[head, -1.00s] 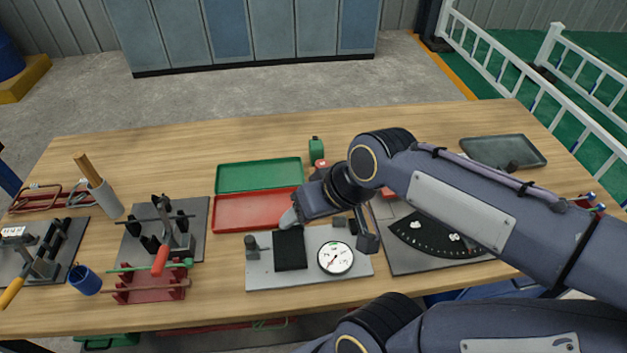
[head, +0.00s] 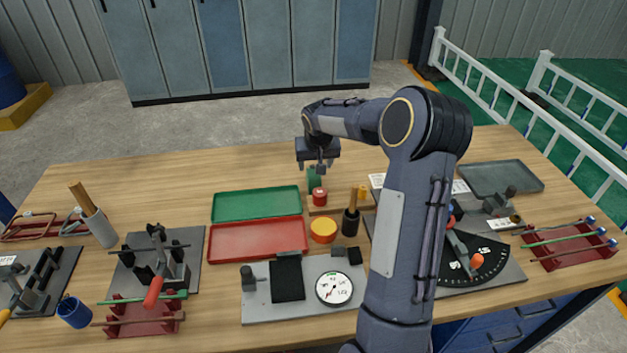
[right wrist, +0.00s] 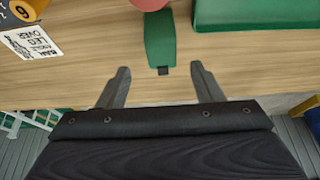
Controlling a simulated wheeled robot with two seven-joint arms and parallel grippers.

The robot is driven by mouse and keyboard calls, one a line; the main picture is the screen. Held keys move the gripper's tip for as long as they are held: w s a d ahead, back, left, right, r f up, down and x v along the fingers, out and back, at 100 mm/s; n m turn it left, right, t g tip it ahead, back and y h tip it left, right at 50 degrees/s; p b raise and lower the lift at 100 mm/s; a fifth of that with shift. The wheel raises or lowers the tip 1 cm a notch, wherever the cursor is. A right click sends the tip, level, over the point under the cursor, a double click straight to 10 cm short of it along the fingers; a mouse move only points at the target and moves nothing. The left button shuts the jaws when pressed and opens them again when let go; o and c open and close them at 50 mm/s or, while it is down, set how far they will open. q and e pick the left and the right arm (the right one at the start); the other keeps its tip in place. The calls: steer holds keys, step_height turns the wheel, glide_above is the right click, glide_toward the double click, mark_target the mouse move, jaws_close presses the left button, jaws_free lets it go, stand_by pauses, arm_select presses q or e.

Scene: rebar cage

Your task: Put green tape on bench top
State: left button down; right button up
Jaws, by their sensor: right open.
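The green tape (head: 314,177) stands on the wooden bench top (head: 150,185), just behind a round red item (head: 319,197). In the right wrist view the green tape (right wrist: 160,40) shows as a narrow green block with a small dark tip, lying ahead of and between my fingers. My right gripper (head: 321,166) reaches over the back of the bench and hangs close above the tape, partly covering it. In the wrist view my right gripper (right wrist: 163,84) is open, with nothing between its fingertips. My left gripper is out of view.
Green (head: 256,204) and red (head: 258,239) trays lie left of the tape. An orange-topped round item (head: 323,230) and a dark holder (head: 350,222) stand in front. A dial gauge plate (head: 335,288) lies nearer. The bench behind the trays is clear.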

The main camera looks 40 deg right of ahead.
mark_target(313, 171)
steer(key=p+x, duration=0.1)
steer(key=x, duration=0.5)
steer(key=shift+a+f+p, duration=0.1)
steer(key=shift+f+p, duration=0.1)
steer(key=shift+p, duration=0.15)
steer(key=shift+c, duration=0.4)
steer(key=shift+r, duration=0.1)
jaws_close()
